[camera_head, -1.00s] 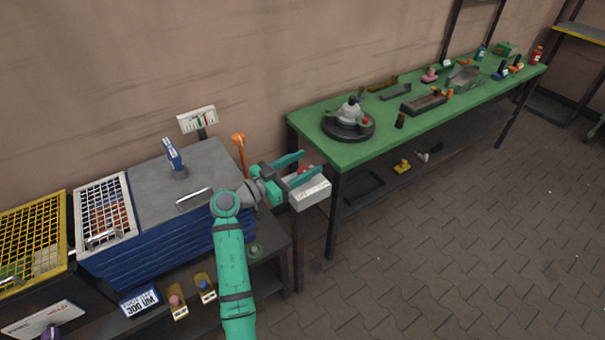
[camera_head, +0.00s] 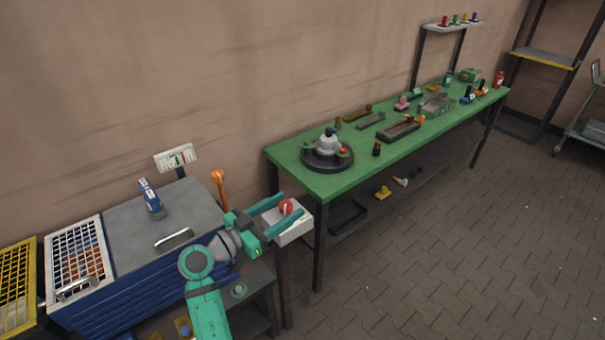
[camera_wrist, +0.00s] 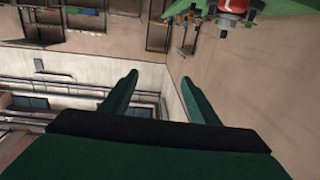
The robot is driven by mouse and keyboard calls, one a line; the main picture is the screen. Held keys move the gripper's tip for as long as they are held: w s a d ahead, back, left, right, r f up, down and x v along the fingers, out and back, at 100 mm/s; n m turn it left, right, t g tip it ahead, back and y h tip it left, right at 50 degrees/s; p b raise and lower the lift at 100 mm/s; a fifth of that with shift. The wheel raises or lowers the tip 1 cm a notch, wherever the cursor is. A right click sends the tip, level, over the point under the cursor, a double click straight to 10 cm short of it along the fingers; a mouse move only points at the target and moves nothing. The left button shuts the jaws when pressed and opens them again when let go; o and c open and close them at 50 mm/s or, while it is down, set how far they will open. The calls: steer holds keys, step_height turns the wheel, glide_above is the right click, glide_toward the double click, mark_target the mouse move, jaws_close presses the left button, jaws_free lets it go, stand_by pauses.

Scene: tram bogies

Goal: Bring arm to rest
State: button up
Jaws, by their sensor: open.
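My gripper (camera_head: 279,213) is at the end of my green arm in the head view, in front of the grey-topped blue cabinet's right side. Its two fingers are spread apart. A white box with a red round knob (camera_head: 286,207) shows between and behind the fingers in that view; I cannot tell how far apart they are in depth. In the wrist view the two green fingers (camera_wrist: 158,97) stand apart with nothing between them.
A green bench (camera_head: 310,180) with a round dark turntable (camera_head: 327,157) and several small parts stands to the right. The blue cabinet (camera_head: 110,285) carries a white-framed mesh basket (camera_head: 78,262). An orange-headed post (camera_head: 219,177) rises behind my wrist. Open paved floor (camera_head: 440,260) lies right.

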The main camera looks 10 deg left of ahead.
steer(key=s+d+f+n+y, duration=0.25)
steer(key=d+f, duration=0.25)
steer(key=f, duration=0.3)
steer(key=s+d+f+n+y, duration=0.15)
steer(key=d+f+n, duration=0.25)
steer(key=f, duration=0.4)
steer(key=s+d+f+n+y, duration=0.3)
steer(key=s+d+f+y, duration=0.25)
steer(key=s+f, duration=0.4)
steer(key=s+d+y, duration=0.2)
steer(key=s+d, duration=0.1)
steer(key=s, duration=1.4)
steer(key=s+d+r+m, duration=0.1)
steer(key=s+r, duration=0.3)
steer(key=s, duration=0.2)
steer(key=s+d+r+m+h, duration=0.1)
steer(key=s+r, duration=0.3)
steer(key=s, duration=0.3)
steer(key=shift+s+r+m, duration=0.15)
steer(key=shift+r+m, duration=0.2)
steer(key=shift+h, duration=0.25)
steer(key=shift+c, duration=0.2)
